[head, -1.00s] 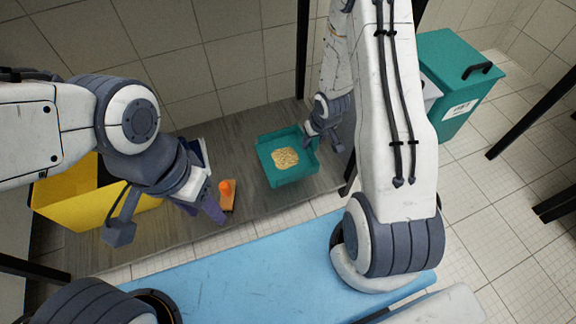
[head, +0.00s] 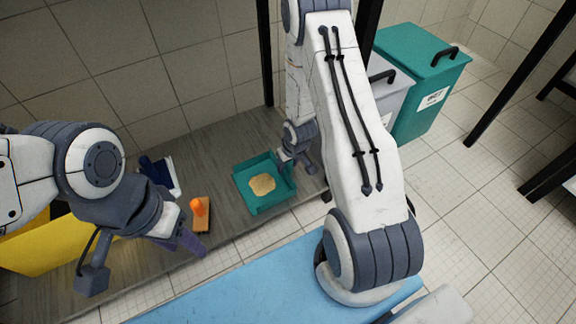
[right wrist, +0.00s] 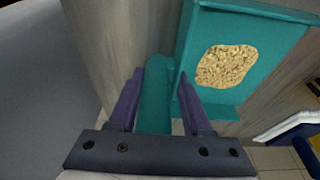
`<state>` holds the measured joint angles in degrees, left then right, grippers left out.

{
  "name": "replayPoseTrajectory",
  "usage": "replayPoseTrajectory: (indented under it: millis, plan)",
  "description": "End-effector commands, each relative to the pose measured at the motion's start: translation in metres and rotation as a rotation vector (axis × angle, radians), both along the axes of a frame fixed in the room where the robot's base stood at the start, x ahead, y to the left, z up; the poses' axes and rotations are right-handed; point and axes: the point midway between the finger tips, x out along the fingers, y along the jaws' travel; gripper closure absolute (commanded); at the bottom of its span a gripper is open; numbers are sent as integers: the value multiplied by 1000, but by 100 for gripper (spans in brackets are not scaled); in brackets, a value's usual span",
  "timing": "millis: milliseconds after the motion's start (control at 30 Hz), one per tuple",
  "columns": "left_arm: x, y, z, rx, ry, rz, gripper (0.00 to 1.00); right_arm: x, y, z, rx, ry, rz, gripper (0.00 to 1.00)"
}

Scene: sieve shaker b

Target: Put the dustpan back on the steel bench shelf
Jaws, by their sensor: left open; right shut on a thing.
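The teal dustpan (head: 283,196) holds a patch of pale granular material. It is over the grey streaked shelf surface (head: 222,150); I cannot tell whether it touches it. My right gripper (head: 297,165) is shut on the dustpan's handle. In the right wrist view the handle (right wrist: 154,95) runs between the two purple fingers (right wrist: 158,105), with the pan (right wrist: 204,100) beyond, to the upper right. My left gripper (head: 141,258) is open and empty at the near edge of the shelf, left of the dustpan. Its finger is close to an orange-knobbed brush (head: 201,214).
A yellow bin (head: 30,245) and a blue and white item (head: 160,175) are left of the brush. A blue surface (head: 260,290) lies in front. Teal (head: 420,75) and grey (head: 393,95) lidded bins stand at right. Dark posts (head: 265,55) rise behind the shelf.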

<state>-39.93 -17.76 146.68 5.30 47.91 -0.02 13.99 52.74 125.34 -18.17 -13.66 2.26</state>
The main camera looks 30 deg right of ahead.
Motion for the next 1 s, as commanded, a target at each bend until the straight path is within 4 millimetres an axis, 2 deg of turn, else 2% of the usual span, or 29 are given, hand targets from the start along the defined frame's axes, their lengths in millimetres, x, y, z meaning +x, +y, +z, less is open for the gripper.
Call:
replayPoseTrajectory:
  millis: [100,133,200,567,667,1000]
  plan:
    - [0,0,-2,0,0,0,50,0,0,-3,0,0,-1,100]
    - [0,0,-2,0,0,0,50,0,0,-3,0,0,-1,47]
    - [0,0,-1,0,0,0,50,0,0,-3,0,0,-1,21]
    - [0,0,1,0,0,0,50,0,-1,1,0,-1,-1,21]
    - [0,0,9,0,0,0,50,-2,-1,13,0,0,-1,21]
    - [0,0,56,0,0,0,50,-21,-1,84,0,-1,-2,21]
